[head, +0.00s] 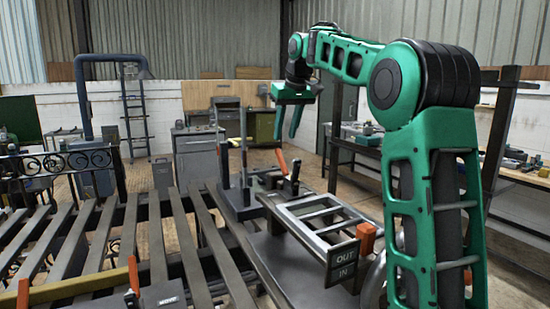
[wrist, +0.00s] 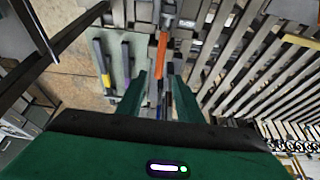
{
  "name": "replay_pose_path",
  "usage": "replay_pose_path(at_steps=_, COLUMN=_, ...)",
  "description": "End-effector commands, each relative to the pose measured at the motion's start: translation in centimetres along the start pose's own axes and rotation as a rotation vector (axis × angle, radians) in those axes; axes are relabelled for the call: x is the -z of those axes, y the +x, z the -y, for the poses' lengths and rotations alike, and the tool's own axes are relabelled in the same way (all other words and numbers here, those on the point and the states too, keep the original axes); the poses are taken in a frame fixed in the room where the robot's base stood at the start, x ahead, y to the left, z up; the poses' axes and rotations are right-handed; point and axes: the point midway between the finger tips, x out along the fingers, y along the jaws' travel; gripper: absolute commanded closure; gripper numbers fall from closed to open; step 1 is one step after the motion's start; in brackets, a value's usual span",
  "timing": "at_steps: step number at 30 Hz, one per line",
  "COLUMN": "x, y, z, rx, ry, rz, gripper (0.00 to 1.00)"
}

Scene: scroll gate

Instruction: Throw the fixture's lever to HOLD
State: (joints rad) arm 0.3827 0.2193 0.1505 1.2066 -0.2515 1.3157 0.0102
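My gripper (head: 288,121) hangs above the far end of the slatted bench in the head view, fingers pointing down and apart, with nothing between them. An orange-handled lever (head: 282,161) stands tilted on a dark mount below it, clear of the fingers. In the wrist view an orange handle (wrist: 161,54) lies ahead of and between the green fingers (wrist: 160,92); contact is not visible. Another orange-handled lever (head: 133,276) stands at the near left by a small dark plate (head: 170,300) with lettering too small to read surely. I see no readable HOLD mark.
A metal ladder-like frame (head: 316,217) lies beside the slats, with an OUT/IN sign (head: 343,262) and an orange block (head: 366,237) at its near end. Dark uprights (head: 244,150) rise near the far lever. The slatted bench (head: 150,236) fills the left front. A yellow bar (head: 75,288) crosses it.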

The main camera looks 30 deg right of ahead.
Motion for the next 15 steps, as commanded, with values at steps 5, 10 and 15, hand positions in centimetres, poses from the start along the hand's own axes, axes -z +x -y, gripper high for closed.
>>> replay_pose_path(at_steps=5, x=-0.1, y=2.2, z=-0.1, rx=0.000, ry=0.002, rz=0.004, gripper=0.67)
replay_pose_path(at_steps=10, x=-0.2, y=5.3, z=-0.5, rx=-0.001, ry=0.005, rz=0.004, gripper=0.67)
replay_pose_path(at_steps=15, x=-0.2, y=8.0, z=-0.7, rx=-0.002, ry=0.007, rz=0.003, gripper=0.67)
